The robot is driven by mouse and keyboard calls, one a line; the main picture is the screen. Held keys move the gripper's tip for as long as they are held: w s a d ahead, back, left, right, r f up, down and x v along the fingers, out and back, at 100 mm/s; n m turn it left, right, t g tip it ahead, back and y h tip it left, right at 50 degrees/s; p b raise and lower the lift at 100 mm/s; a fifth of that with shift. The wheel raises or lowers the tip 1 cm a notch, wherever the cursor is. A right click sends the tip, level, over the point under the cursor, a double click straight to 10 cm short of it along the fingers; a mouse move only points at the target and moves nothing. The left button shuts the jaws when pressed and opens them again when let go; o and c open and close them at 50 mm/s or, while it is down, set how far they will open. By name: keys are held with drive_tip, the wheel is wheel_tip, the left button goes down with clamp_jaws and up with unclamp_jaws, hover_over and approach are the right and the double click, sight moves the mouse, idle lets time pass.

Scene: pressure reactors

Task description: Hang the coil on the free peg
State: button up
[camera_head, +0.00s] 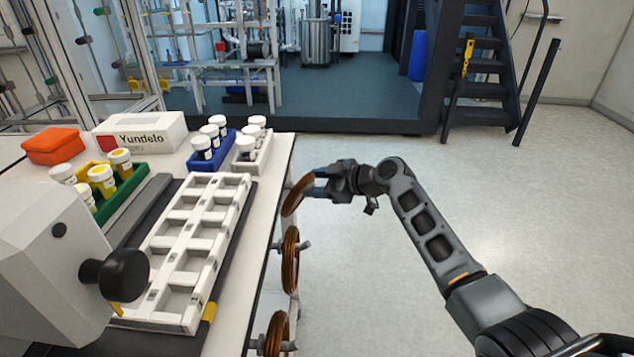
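A copper-brown coil (296,195) is at the bench's right edge, tilted with its top leaning right. My gripper (318,182) is level with its upper part, reaching in from the right, with its fingertips at the coil. The fingers are small here, and I cannot tell whether they are closed on the coil. A peg behind this coil cannot be made out clearly. Two more coils hang nearly upright lower along the bench side: one on a grey peg (305,245), the middle coil (290,262), and the nearest coil (276,335) on another peg.
The white bench (262,205) holds a white slotted rack (190,250), a blue rack (213,150) with white-capped jars, a green rack and an orange box (53,146). A grey device (50,270) stands front left. Open floor (550,220) lies right; stairs (482,65) stand behind.

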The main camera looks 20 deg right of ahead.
drive_tip(key=shift+a, duration=0.1)
drive_tip(key=v, duration=0.8)
drive_tip(key=s+a+f+m+t+h+p, duration=0.15)
drive_tip(key=s+a+f+m, duration=0.35)
drive_tip(key=s+a+f, duration=0.5)
drive_tip(key=s+a+f+m+h+p, duration=0.15)
drive_tip(key=s+m+h, duration=0.25)
drive_tip(key=s, duration=1.3)
drive_tip(key=s+d+r+m+h, duration=0.1)
drive_tip(key=s+r, duration=0.2)
drive_tip(key=s, duration=0.5)
drive_tip(key=s+r+m+h, duration=0.1)
drive_tip(key=s+r, duration=0.1)
drive_tip(key=s, duration=0.6)
drive_tip(key=s+r, duration=0.3)
drive_tip(key=r, duration=0.1)
drive_tip(key=s+d+r+t+p, duration=0.1)
drive_tip(key=s+r, duration=0.3)
drive_tip(key=r, duration=0.1)
drive_tip(key=s+r+t, duration=0.1)
drive_tip(key=s+r, duration=0.3)
drive_tip(key=shift+s+d+r, duration=0.2)
drive_tip(key=shift+d+r, duration=0.15)
drive_tip(key=shift+d, duration=0.05)
